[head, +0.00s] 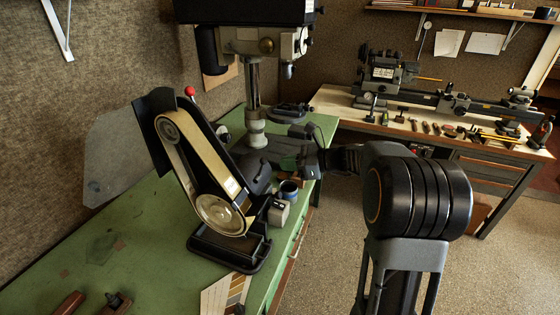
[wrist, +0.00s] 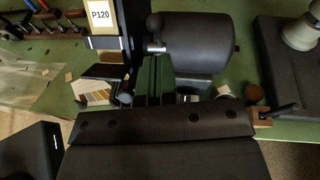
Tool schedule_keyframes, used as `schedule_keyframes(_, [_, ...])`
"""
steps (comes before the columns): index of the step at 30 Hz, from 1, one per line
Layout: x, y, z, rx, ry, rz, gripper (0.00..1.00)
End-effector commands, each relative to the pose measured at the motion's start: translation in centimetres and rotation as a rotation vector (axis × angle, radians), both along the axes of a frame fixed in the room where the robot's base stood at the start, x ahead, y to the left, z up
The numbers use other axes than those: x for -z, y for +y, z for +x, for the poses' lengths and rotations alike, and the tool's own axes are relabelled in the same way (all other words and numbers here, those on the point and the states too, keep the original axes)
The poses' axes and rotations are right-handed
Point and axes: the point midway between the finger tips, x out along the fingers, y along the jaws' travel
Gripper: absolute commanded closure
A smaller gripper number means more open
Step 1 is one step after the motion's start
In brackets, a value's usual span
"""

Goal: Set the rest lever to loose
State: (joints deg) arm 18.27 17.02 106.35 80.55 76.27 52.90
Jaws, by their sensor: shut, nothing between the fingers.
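The belt sander (head: 205,170) stands on the green bench in the head view, its belt tilted; its P120 label (wrist: 101,18) shows in the wrist view. The rest lever (wrist: 155,26), a short dark lever with a ball end on a silver hub, is at the rest's left edge. I cannot make it out in the head view. My gripper (wrist: 154,62) is shut and empty, its fingertips close to the hub; contact is unclear. It is right of the sander (head: 307,158).
The drill press (head: 255,95) is behind. Abrasive swatches (head: 226,294) lie in front of the sander. A lathe bench (head: 435,105) stands at the back right.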

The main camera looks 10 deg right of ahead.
Motion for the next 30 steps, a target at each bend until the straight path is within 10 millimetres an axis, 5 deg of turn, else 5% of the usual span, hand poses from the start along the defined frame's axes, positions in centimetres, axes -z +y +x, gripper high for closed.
schedule_keyframes(13, [-4.2,-6.6,-2.8,0.008,-0.001,-0.001,1.00])
schedule_keyframes(30, [-5.3,-7.9,-3.5,0.002,0.001,0.001,1.00])
